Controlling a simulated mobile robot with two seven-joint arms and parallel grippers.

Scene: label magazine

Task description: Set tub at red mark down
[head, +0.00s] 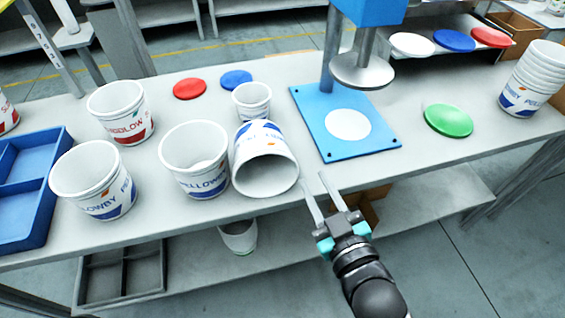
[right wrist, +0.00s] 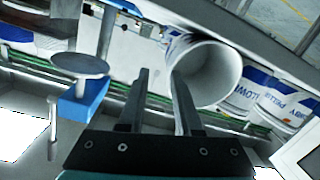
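A white tub (head: 265,165) with blue print lies on its side near the table's front edge, mouth facing me. Its open mouth also shows in the right wrist view (right wrist: 212,76). My right gripper (head: 313,180) is open and empty, in front of the table edge, just right of the tub's mouth. In the right wrist view one finger overlaps the tub's rim; I cannot tell whether it touches. A red disc (head: 190,89) lies flat at the back left of the tub. A separate red mark is not distinguishable. My left gripper is not in view.
Upright tubs (head: 195,165), (head: 120,112), (head: 93,180) and a small tub (head: 252,101) stand close by. A blue press (head: 345,150) stands at right. A blue disc (head: 236,79), a green disc (head: 448,120) and a tub stack (head: 530,80) are also there. A blue tray (head: 45,190) is at left.

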